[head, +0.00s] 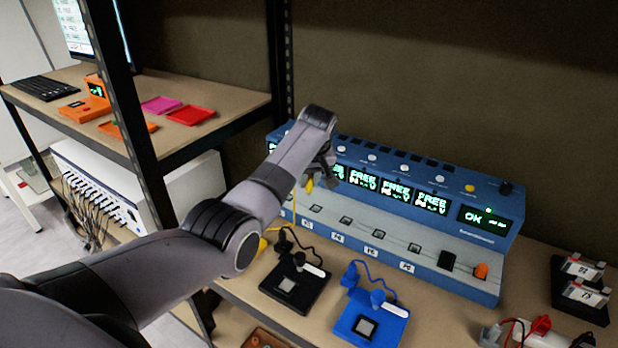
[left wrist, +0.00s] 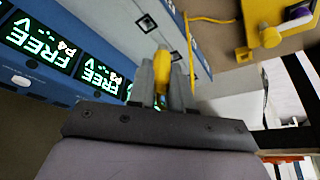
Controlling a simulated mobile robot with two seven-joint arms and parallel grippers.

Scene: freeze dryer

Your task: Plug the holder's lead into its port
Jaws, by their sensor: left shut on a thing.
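My left gripper (head: 322,181) is shut on a yellow plug (left wrist: 162,66), held in front of the blue dryer unit (head: 440,243) near its left end. The plug's tip also shows in the head view (head: 309,185). A thin yellow lead (left wrist: 208,19) runs to the yellow holder (left wrist: 265,36), which my arm mostly hides in the head view. The unit has a row of ports (head: 378,233) on its lower ledge, under green FREE displays (head: 397,190). I cannot tell whether the plug touches a port. My right gripper is not in view.
A black holder (head: 296,285) and a blue holder (head: 370,320), each with its own lead, lie on the bench before the unit. A black rack (head: 580,290) stands at the right. A dark shelf post (head: 125,90) rises at the left.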

